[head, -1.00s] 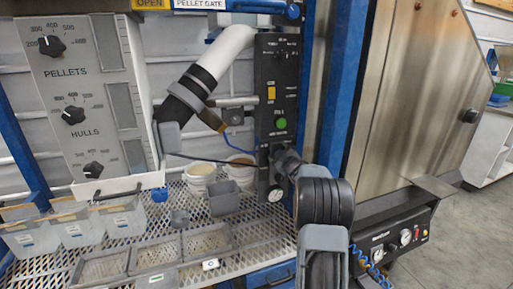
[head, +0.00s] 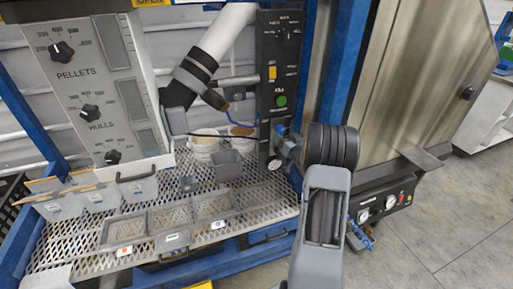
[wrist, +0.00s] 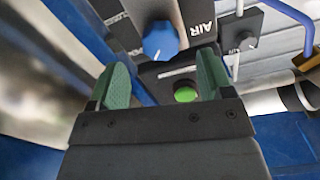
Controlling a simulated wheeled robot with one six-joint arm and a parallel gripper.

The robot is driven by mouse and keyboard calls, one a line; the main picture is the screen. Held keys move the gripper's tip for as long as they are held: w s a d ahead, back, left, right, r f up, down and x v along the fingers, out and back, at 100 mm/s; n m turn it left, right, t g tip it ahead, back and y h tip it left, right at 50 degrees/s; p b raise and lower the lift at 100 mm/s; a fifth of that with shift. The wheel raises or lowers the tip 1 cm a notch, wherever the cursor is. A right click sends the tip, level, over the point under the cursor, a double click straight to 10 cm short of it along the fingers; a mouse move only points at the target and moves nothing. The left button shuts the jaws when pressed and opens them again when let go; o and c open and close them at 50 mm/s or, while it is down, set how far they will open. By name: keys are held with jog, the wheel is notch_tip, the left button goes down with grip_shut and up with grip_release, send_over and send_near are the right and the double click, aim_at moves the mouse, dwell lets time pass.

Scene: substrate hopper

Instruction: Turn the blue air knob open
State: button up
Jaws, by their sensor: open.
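The blue air knob (wrist: 160,41) shows in the wrist view on a dark panel (wrist: 120,22), near the word AIR. My gripper (wrist: 163,78) is open, with its two green-padded fingers apart and nothing between them that I can see held. The knob lies just beyond the fingertips, roughly centred between them; no touch is visible. In the head view my gripper (head: 286,143) is at the lower part of the black control panel (head: 268,62), below the green button (head: 281,101).
A white gauge (head: 273,164) sits low on the panel, close to my gripper. A blue post (head: 338,75) and a steel cabinet (head: 415,80) stand to the right. White tubs (head: 204,145) and grey trays (head: 170,217) rest on the mesh shelf to the left. The floor at right is clear.

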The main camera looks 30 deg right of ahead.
jog(key=s, duration=0.6)
jog(key=a+r+g+h+p, duration=0.1)
jog(key=a+r+g+p, duration=0.35)
jog(key=a+r, duration=0.45)
jog(key=s+a+r+g+p, duration=0.2)
jog(key=s+a+g, duration=0.1)
jog(key=s+a, duration=0.2)
jog(key=s+a+r+n+g+y+p, duration=0.1)
jog(key=s+a+r+g, duration=0.1)
jog(key=s+a, duration=0.3)
jog(key=shift+a+r+n+g+p, duration=0.3)
jog(key=shift+a+g+p, duration=0.15)
jog(key=shift+a, duration=1.05)
jog(key=s+a+r+n+g+y+p, duration=0.2)
jog(key=s+a+g+p, duration=0.1)
jog(key=s+a, duration=0.5)
jog(key=s, duration=0.3)
jog(key=shift+s+a+r+g+y, duration=0.25)
jog(key=shift+a+r+g+y, duration=0.05)
jog(key=shift+a+r+g, duration=0.1)
jog(key=shift+c, duration=0.4)
